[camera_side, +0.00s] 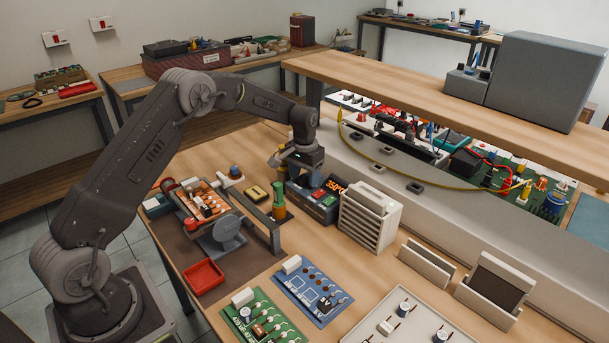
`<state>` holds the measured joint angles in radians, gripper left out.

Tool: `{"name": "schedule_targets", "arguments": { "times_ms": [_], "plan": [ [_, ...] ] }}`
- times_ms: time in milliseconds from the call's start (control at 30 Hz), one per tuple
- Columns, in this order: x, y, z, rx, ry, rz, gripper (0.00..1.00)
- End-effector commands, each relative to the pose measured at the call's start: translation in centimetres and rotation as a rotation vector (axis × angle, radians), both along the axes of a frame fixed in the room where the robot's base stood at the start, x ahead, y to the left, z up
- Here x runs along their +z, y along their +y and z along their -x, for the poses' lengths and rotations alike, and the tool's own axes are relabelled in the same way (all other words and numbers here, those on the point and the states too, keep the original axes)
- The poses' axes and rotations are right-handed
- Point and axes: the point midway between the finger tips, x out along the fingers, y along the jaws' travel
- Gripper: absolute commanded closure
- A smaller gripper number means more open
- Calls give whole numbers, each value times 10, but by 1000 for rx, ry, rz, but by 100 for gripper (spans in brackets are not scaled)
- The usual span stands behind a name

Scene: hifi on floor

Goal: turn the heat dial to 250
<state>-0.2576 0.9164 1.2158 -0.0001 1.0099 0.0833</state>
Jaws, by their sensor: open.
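The soldering station (318,208) is a dark box on the bench, near the middle of the picture. Whether a finger touches the station or the dial cannot be told.
A green and yellow upright holder (279,203) stands just left of the station, and a pale slotted rack (369,217) just right. A board in a clamp (205,205) is further left. A red tray (203,277) and circuit boards (311,293) lie in front. A raised shelf (430,95) runs behind.

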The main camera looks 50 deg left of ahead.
Motion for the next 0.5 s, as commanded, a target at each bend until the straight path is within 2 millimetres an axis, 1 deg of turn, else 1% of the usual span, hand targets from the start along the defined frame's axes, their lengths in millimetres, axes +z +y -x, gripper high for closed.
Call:
{"name": "schedule_targets", "arguments": {
  "times_ms": [233, 267, 500],
  "plan": [
    [-1, 0, 0, 0, 0, 0, 41],
    [-1, 0, 0, 0, 0, 0, 43],
    [-1, 0, 0, 0, 0, 0, 66]
  ]
}}
